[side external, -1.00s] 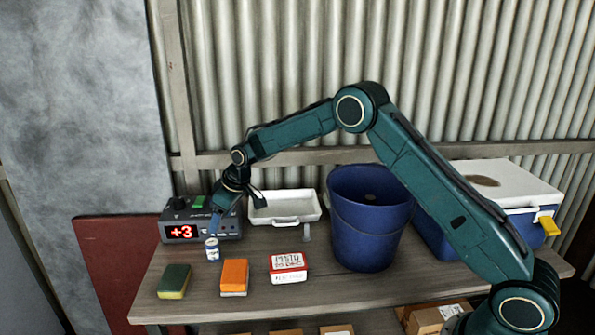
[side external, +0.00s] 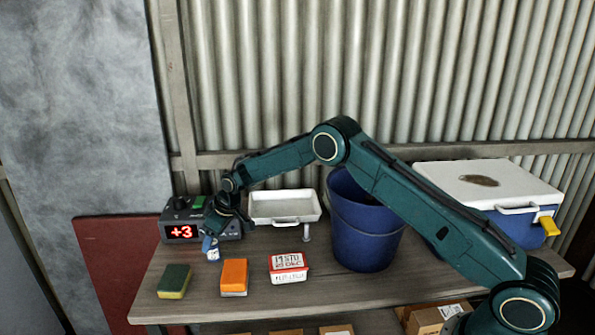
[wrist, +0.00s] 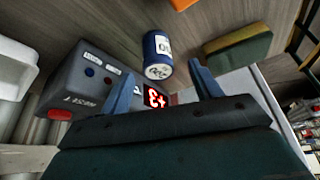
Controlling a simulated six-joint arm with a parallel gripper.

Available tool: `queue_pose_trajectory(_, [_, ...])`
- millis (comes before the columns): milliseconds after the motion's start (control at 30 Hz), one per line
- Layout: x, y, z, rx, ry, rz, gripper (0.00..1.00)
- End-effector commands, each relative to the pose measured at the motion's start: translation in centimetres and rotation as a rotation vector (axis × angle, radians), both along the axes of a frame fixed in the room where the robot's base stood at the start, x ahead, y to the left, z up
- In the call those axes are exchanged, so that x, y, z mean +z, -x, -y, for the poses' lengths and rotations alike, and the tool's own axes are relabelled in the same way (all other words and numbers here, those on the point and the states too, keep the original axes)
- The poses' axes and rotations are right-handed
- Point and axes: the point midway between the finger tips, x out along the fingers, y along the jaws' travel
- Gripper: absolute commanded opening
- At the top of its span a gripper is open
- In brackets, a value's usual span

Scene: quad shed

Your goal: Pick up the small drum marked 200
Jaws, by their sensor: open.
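The small drum (side external: 213,254) is a blue and white cylinder standing upright on the bench, in front of the grey display box. In the wrist view the drum (wrist: 157,48) shows a white label and a marked pale end; the marking is too small to read surely. My gripper (side external: 211,240) is open, pointing down just above the drum and partly covering it in the side view. In the wrist view its two blue fingers (wrist: 163,70) are spread, with the near end of the drum between their tips in the picture. I cannot tell whether either finger touches it.
The display box (side external: 176,233) reads +3, close behind my gripper. A green and yellow sponge (side external: 174,280), an orange block (side external: 234,276) and a red-white labelled box (side external: 288,267) stand in front and right. A white tray (side external: 284,206), blue bucket (side external: 365,235) and cooler (side external: 490,185) are behind and right.

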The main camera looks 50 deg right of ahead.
Motion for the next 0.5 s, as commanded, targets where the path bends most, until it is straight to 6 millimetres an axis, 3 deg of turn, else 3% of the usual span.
queue_pose_trajectory(500, [-1.4, -0.6, -0.2, 0.000, 0.000, -0.001, 0.63])
